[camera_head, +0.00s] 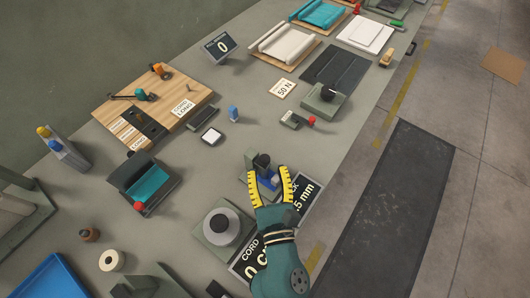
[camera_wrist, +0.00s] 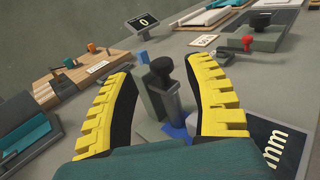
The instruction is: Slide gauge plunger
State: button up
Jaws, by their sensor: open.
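The gauge is a small grey-green block (camera_wrist: 150,100) with a dark upright plunger (camera_wrist: 162,72) topped by a round black knob. Blue parts show at its base. In the head view the plunger (camera_head: 262,161) stands near the front edge of the table, between the yellow fingers of my gripper (camera_head: 267,172). In the wrist view my gripper (camera_wrist: 163,78) is open, with one finger on each side of the plunger and visible gaps to it. The gauge's lower part is partly hidden by my gripper.
A black display reading in mm (camera_head: 304,194) lies right of the gauge, and a "CORD" display (camera_head: 247,262) lies below it, partly covered by my gripper. A grey round spool (camera_head: 222,226) stands to the left. A small blue object (camera_head: 233,113) and white-topped pad (camera_head: 211,137) lie behind.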

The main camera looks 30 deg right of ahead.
aim_at(265, 161)
jog(key=x, duration=0.4)
jog(key=shift+w+d, duration=0.1)
jog(key=shift+w, duration=0.2)
grip_shut()
